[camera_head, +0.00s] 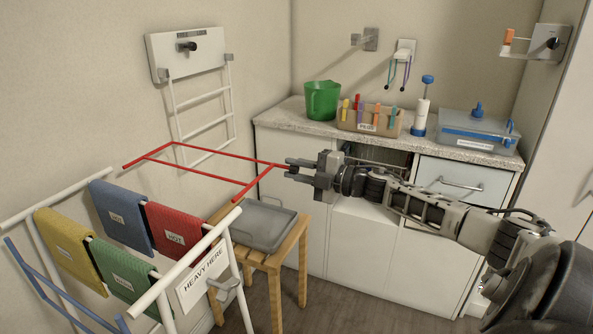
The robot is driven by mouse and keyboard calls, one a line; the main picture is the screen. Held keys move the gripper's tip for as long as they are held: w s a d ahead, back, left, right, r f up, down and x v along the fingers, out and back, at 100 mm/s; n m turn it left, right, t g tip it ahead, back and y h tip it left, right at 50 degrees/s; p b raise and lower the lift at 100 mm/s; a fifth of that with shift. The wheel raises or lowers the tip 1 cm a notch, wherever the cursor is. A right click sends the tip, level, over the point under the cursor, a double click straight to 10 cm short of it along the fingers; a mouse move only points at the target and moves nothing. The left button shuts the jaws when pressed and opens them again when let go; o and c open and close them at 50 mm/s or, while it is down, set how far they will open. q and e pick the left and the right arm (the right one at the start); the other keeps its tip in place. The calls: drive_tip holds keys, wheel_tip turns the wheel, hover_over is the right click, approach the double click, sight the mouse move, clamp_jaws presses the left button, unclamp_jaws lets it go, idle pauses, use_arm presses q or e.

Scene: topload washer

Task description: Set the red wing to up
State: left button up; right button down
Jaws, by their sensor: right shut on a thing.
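The red wing (228,155) is a thin red tube frame at the left centre of the head view. It extends roughly level, above and behind the drying rack (193,240). My right gripper (288,168) comes in from the right and is shut on the wing's right-hand corner. The gripper covers a small part of the red tube there. My left gripper is not in view.
A wooden stool (303,262) with a grey tray (263,224) stands below the wing. Blue, red, yellow and green cloths hang on the rack, with a "HEAVY HERE" sign (203,282). A white ladder-like rack (203,104) hangs on the wall behind. A counter (290,118) stands at the back.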

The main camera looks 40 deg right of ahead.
drive_tip(key=c, duration=1.6)
unclamp_jaws()
drive_tip(key=shift+o, duration=0.2)
drive_tip(key=shift+s, duration=0.1)
drive_tip(key=p+v, duration=0.2)
drive_tip(key=v, duration=1.3)
drive_tip(key=shift+s+d, duration=0.2)
drive_tip(key=shift+s, duration=0.15)
